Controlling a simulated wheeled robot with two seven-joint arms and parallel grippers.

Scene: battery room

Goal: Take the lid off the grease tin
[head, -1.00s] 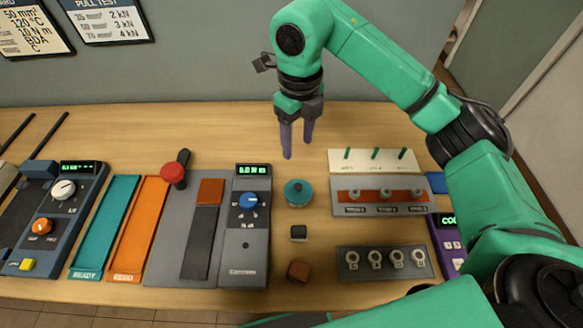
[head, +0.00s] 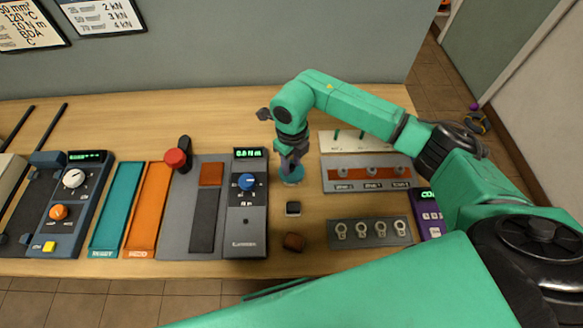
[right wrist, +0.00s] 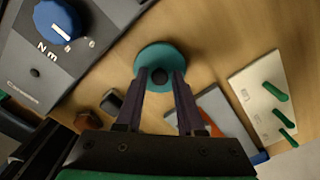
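The grease tin (head: 293,178) is a small round tin with a teal lid, standing on the bench right of the grey panel with the blue dial. In the right wrist view its lid (right wrist: 160,54) shows from above, with a dark knob (right wrist: 160,77) in the middle. My right gripper (head: 289,168) is down over the tin in the head view and hides part of it. In the right wrist view its two fingers stand either side of the knob, with a small gap showing on each side. My left gripper is not in view.
A black block (head: 293,208) and a brown block (head: 293,242) lie in front of the tin. The bench behind the tin is clear.

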